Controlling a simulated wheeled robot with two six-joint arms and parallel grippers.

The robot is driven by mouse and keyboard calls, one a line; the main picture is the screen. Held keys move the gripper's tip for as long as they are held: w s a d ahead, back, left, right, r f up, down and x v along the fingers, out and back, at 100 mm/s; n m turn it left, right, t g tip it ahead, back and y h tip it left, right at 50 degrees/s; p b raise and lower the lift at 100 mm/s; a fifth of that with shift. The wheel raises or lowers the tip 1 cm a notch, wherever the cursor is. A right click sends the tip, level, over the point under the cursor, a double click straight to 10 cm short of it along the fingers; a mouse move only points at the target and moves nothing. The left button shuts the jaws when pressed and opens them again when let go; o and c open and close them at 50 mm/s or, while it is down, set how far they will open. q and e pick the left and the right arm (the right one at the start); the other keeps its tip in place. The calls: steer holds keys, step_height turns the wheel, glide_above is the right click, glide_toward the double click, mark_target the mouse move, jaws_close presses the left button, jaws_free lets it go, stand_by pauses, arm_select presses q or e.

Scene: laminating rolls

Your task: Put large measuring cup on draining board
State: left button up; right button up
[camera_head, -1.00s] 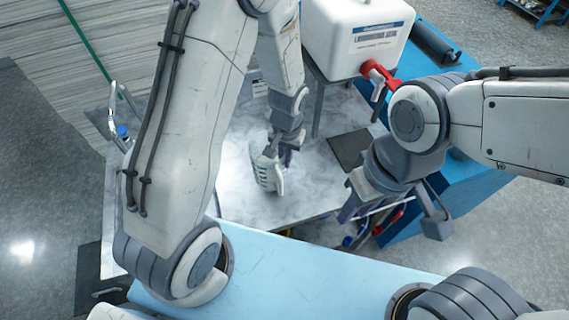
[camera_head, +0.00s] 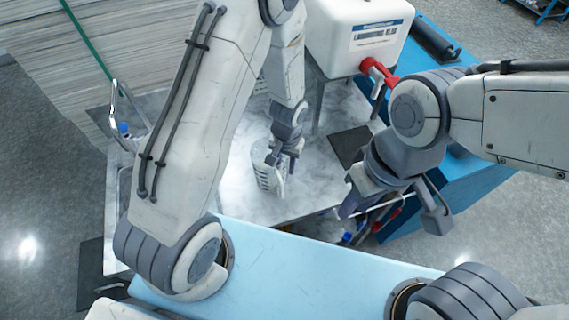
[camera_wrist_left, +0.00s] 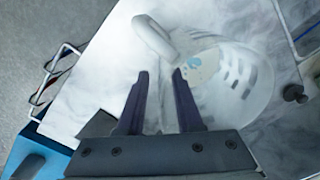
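The large measuring cup (camera_head: 265,176), pale and whitish with slot-like marks, is on the marble-look worktop (camera_head: 305,207). In the left wrist view the cup (camera_wrist_left: 238,88) shows its round body and curved handle (camera_wrist_left: 155,37). My left gripper (camera_head: 286,160) is at the cup. My right gripper (camera_head: 393,208) is open and empty over the worktop's right front. I cannot make out the draining board; my left arm covers part of the left side.
A white canister (camera_head: 358,35) with a red tap (camera_head: 377,70) stands on a rack behind. A dark mat (camera_head: 350,147) lies right of the cup. A faucet (camera_head: 114,112) stands at the left. A blue surface (camera_head: 450,195) lies at right.

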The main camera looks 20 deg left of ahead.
arm_select(q)
steer(key=shift+r, duration=0.1)
steer(key=shift+r, duration=0.2)
step_height(320, 180, up, 11)
steer(key=b, duration=0.2)
steer(key=s+d+r+m, duration=0.3)
steer(key=s+r, duration=0.2)
steer(key=s, duration=0.4)
steer(key=s+d+r+m+h, duration=0.1)
steer(key=s+d+r+m, duration=0.2)
steer(key=s, duration=0.7)
steer(key=shift+d+r, duration=0.7)
steer(key=shift+r, duration=0.15)
steer(key=shift+f+b, duration=0.1)
steer(key=shift+b, duration=0.2)
step_height(320, 180, down, 6)
steer(key=b, duration=0.6)
steer(key=shift+f, duration=0.2)
steer(key=shift+w, duration=0.1)
